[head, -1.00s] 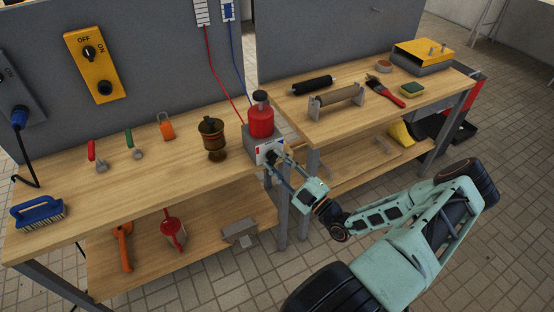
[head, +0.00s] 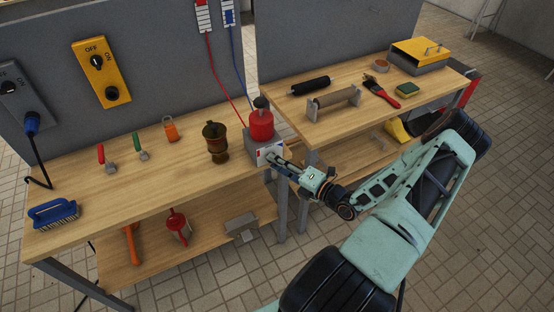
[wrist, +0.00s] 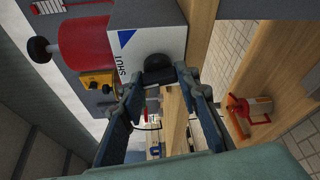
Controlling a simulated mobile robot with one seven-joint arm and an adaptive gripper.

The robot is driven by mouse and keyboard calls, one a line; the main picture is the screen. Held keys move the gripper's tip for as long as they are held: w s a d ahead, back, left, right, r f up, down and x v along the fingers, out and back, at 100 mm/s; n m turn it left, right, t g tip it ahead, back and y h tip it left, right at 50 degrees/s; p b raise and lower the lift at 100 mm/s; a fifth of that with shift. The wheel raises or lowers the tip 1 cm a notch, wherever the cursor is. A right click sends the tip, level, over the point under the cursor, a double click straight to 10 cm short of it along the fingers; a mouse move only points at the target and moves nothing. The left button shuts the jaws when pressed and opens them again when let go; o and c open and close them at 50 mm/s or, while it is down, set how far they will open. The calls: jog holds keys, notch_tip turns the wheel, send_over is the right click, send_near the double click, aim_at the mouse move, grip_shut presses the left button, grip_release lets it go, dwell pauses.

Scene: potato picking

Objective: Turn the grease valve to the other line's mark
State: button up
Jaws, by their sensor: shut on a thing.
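The grease valve is a black knob (wrist: 158,66) on the pale front face of a box (wrist: 170,30) that carries a red grease canister (head: 261,124). In the wrist view the face has a blue triangle mark (wrist: 126,37) and the word SHUT; no red mark shows there. My gripper (wrist: 160,82) is shut on the black knob, with one finger on each side of it. In the head view my gripper (head: 279,163) reaches the front of the box and covers most of the knob. Where the knob points is hard to tell.
Red and blue lines rise from behind the box to two gauges (head: 204,16) on the grey panel. A brass cup (head: 215,143) stands left of the box. A roller stand (head: 334,101) is on the right bench. Open floor lies in front.

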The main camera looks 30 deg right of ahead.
jog(key=shift+a+r+n+g+h+p, duration=0.1)
jog(key=shift+n+g+h+p, duration=0.2)
jog(key=shift+n+h+p, duration=0.65)
jog(key=shift+d+f+n+g+h+p, duration=0.1)
jog(key=shift+n+g+h+p, duration=0.35)
jog(key=shift+n, duration=0.95)
jog(key=shift+a+r+n+g+h+p, duration=0.15)
jog(key=shift+n+h+p, duration=0.25)
jog(key=shift+n+p, duration=0.6)
jog(key=shift+n, duration=0.25)
jog(key=o, duration=1.2)
jog(key=shift+c, duration=0.2)
jog(key=v, duration=1.2)
